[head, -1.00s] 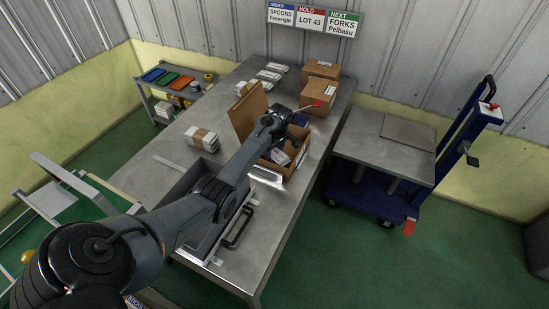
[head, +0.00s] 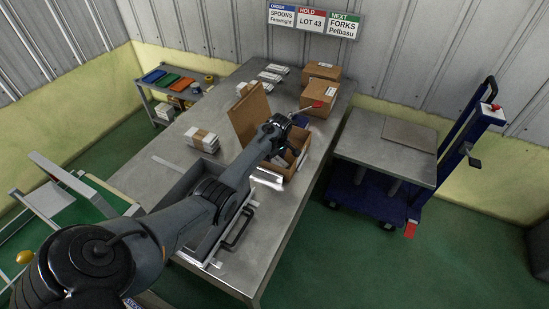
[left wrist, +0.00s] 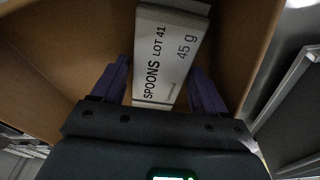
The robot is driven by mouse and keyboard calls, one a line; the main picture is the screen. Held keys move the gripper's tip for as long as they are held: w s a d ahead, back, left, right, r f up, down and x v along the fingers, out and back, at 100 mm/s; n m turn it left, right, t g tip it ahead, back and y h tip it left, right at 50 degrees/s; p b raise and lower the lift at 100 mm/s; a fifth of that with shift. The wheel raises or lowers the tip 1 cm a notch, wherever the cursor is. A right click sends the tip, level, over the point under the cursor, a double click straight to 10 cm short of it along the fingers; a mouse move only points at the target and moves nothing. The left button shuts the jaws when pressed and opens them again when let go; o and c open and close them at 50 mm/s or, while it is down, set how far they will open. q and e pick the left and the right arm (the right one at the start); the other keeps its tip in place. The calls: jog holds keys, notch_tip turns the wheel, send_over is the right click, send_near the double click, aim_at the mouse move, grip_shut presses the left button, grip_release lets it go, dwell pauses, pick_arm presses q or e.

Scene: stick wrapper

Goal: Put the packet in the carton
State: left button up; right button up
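The open carton (head: 296,168) is brown cardboard and stands on the steel table, with a flap (head: 248,117) standing up at its left. My left gripper (head: 283,146) reaches into the carton; its fingertips are largely hidden in the head view. In the left wrist view, the pale packet (left wrist: 170,58), printed "SPOONS LOT 41 45 g", lies between the purple fingers of my left gripper (left wrist: 160,80), with brown carton walls around it. A narrow gap shows beside the left finger, so the gripper looks open around the packet. My right gripper is not in view.
A grey metal tray (head: 180,190) with a black handle sits under my left arm. Bundled white packets (head: 202,140) lie left of the carton. Closed boxes (head: 319,97) stand behind it. A blue lift cart (head: 385,150) stands right of the table.

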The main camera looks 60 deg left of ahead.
aim_at(278, 162)
pick_arm(q)
notch_tip(278, 162, up, 12)
jog(key=d+p, duration=0.2)
jog(key=p, duration=0.1)
jog(key=s+d+f+m+t+y, duration=0.1)
jog(key=s+d+f+m+t, duration=0.2)
jog(key=d+m, duration=0.5)
jog(key=s+d+f+m+y, duration=0.1)
jog(key=s+d+f+m, duration=0.3)
jog(key=d, duration=0.7)
jog(key=s+d+r+m+t+h, duration=0.1)
jog(key=s+d+m+h, duration=0.3)
jog(key=s+d+m, duration=0.5)
jog(key=s+d+r, duration=0.1)
jog(key=s+d, duration=0.9)
jog(key=shift+d+m, duration=0.25)
jog(key=shift+m, duration=0.15)
jog(key=shift+r, duration=0.1)
